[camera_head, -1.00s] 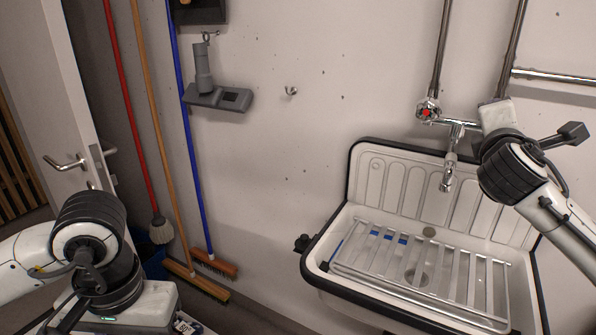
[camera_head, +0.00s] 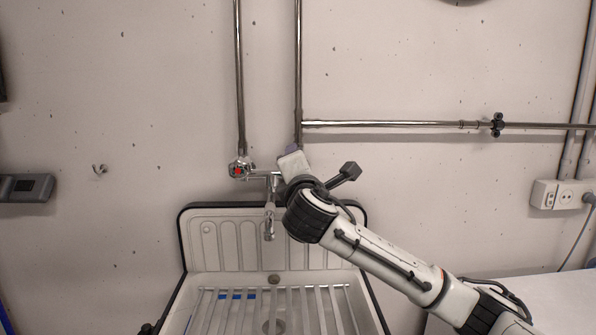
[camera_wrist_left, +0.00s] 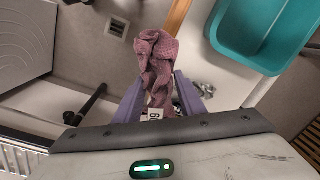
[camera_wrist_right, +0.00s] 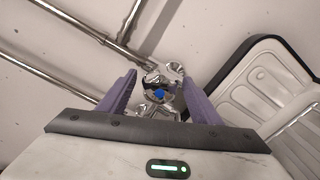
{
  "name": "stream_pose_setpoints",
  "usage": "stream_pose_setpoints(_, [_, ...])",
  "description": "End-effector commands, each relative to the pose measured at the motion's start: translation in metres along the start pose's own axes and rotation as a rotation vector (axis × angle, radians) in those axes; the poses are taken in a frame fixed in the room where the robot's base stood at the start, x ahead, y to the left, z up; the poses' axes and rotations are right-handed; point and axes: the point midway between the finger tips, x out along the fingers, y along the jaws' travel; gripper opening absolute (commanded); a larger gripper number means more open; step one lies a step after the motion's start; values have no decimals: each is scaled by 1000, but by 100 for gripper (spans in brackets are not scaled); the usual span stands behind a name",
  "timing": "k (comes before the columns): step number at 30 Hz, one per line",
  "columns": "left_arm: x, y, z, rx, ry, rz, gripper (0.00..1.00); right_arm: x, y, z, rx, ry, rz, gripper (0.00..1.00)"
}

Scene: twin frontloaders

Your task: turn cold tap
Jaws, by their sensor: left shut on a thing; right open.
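The cold tap (camera_wrist_right: 161,88), a chrome knob with a blue centre, sits between the open fingers of my right gripper (camera_wrist_right: 160,95) in the right wrist view. I cannot tell whether the fingers touch it. In the head view my right gripper (camera_head: 288,160) is at the right side of the mixer and hides the cold tap. The red-marked tap (camera_head: 239,169) is to its left. The spout (camera_head: 269,222) hangs over the sink (camera_head: 205,260). My left gripper (camera_wrist_left: 158,100) is shut on a crumpled pink cloth (camera_wrist_left: 155,58); it is out of the head view.
Chrome pipes (camera_head: 400,124) run up and along the wall near the right gripper. A wall socket (camera_head: 556,195) is at the far right. A white surface (camera_head: 560,290) lies at lower right. A teal tub (camera_wrist_left: 265,30) shows in the left wrist view.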

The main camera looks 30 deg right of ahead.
Motion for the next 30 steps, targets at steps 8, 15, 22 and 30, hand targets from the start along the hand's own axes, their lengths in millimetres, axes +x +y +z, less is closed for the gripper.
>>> stream_pose_setpoints(8, [8, 0, 0, 0, 1, 0, 11, -35, -1, -2, 1, 3, 4, 58])
stream_pose_setpoints(15, [15, 1, 0, 0, 1, 0, 11, -87, -1, -2, 1, 4, 3, 58])
stream_pose_setpoints(22, [18, 1, 0, 0, 1, 0, 11, -115, 0, -1, 0, 2, 0, 58])
stream_pose_setpoints(30, [18, 1, 0, 0, 1, 0, 11, -120, 0, 0, 0, 0, 0, 58])
